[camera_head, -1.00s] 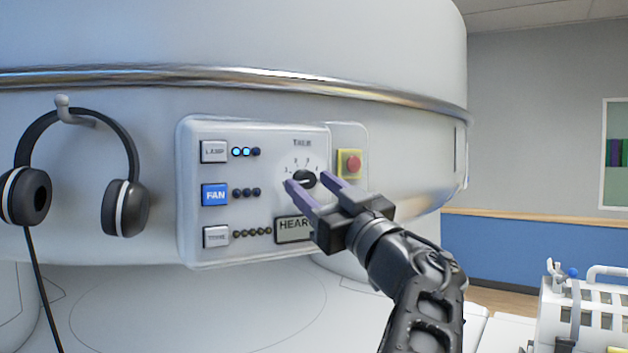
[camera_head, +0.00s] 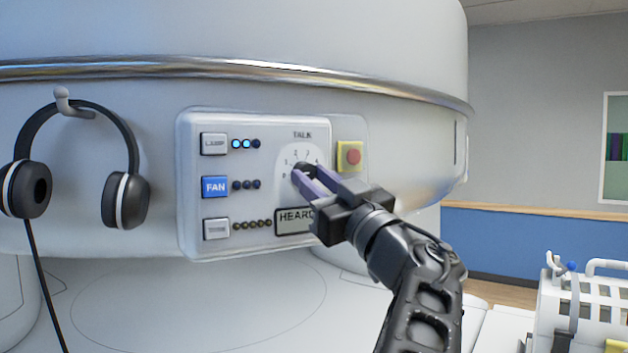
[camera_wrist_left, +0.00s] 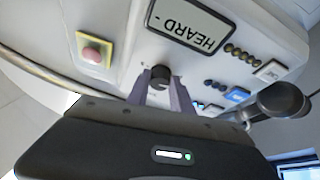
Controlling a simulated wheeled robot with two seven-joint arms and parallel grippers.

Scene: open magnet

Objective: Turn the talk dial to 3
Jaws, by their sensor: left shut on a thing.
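The black talk dial (camera_head: 303,167) is on the white control panel (camera_head: 266,128), under the label TALK, with a numbered scale around it. My left gripper (camera_head: 303,175) is shut on the dial, its purple-grey fingers on either side. The fingers cover much of the dial in the head view, so I cannot read where it points. In the left wrist view, the dial (camera_wrist_left: 160,76) sits between the tips of the two fingers (camera_wrist_left: 161,88). My right gripper is in neither view.
A red button on a yellow plate (camera_head: 349,156) is close right of the dial. The HEARD plate (camera_head: 290,218) is just below. Headphones (camera_head: 126,200) hang further left.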

